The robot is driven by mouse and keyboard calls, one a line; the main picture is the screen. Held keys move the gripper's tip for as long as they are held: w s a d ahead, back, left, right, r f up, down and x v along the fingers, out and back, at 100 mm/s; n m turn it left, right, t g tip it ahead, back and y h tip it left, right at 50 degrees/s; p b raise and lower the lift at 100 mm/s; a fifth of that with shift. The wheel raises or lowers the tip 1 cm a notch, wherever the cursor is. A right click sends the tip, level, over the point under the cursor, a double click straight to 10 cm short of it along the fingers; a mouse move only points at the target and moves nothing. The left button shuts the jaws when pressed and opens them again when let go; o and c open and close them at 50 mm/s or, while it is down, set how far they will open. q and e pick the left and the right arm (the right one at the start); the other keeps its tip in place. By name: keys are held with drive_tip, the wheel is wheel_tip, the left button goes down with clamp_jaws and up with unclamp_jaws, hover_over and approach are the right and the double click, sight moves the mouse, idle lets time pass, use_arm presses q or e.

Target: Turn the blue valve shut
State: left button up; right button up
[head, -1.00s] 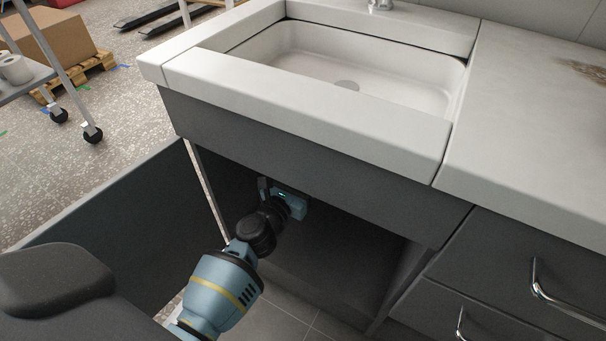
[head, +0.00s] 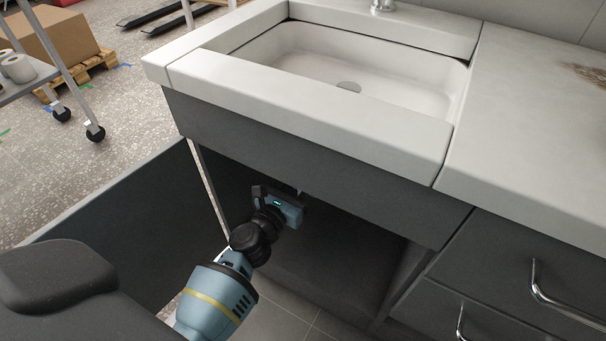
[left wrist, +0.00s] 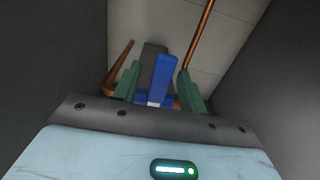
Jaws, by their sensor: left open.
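In the left wrist view the blue valve handle (left wrist: 164,76) stands upright between the two green fingers of my left gripper (left wrist: 157,88). The fingers are apart, one on each side of it, and I cannot tell whether either touches it. A dark grey part (left wrist: 150,62) shows just behind the handle. In the head view my left gripper (head: 290,205) reaches into the open cabinet under the sink; its fingers and the valve are hidden there. My right gripper is in neither view.
Copper pipes (left wrist: 199,36) run up beside the valve. The sink counter (head: 300,95) overhangs my arm. An open cabinet door (head: 120,205) stands to the left, and drawers with metal handles (head: 545,290) are to the right.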

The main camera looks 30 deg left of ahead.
use_arm(q)
drive_tip(key=s, duration=0.5)
drive_tip(key=shift+s+a, duration=0.1)
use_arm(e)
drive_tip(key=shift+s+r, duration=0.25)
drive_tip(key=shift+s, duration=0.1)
